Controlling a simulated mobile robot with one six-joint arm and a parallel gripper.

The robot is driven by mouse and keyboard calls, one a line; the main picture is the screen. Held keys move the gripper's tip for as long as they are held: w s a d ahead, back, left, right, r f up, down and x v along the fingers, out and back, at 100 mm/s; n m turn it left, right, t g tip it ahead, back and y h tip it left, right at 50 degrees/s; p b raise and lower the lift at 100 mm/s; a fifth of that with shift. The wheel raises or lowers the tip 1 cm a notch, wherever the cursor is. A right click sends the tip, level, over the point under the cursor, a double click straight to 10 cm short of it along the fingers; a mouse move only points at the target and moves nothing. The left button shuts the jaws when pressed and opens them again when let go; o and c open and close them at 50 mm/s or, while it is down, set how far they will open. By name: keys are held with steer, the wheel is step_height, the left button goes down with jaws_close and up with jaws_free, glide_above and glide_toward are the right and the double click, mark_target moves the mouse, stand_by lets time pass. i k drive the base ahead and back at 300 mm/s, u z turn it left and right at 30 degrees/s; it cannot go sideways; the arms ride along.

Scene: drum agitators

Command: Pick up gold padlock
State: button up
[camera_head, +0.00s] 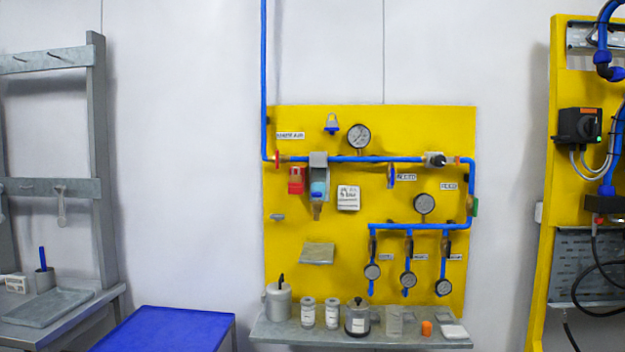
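I cannot make out a gold padlock for certain in the head view. A blue padlock-shaped item with a grey shackle (331,125) hangs near the top of the yellow panel (400,130). A red lock-like item (296,181) hangs below the blue pipe at the panel's left. A small brownish-gold part (317,212) shows under the grey and blue unit (319,180), too small to identify. My gripper is not in view.
A grey shelf (360,341) under the panel holds several jars, a grey canister (278,300) and an orange item (427,328). A blue-topped table (165,328) stands front left. A grey rack (98,160) is at far left. Another yellow panel (545,230) stands at right.

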mark_target(294, 178)
steer(key=u, duration=0.45)
steer(key=k, duration=0.8)
steer(key=u, duration=1)
steer(key=k, duration=0.55)
steer(key=u, duration=0.3)
steer(key=i, duration=1.65)
steer(key=z, duration=0.9)
steer(key=i, duration=1.6)
steer(key=z, duration=0.9)
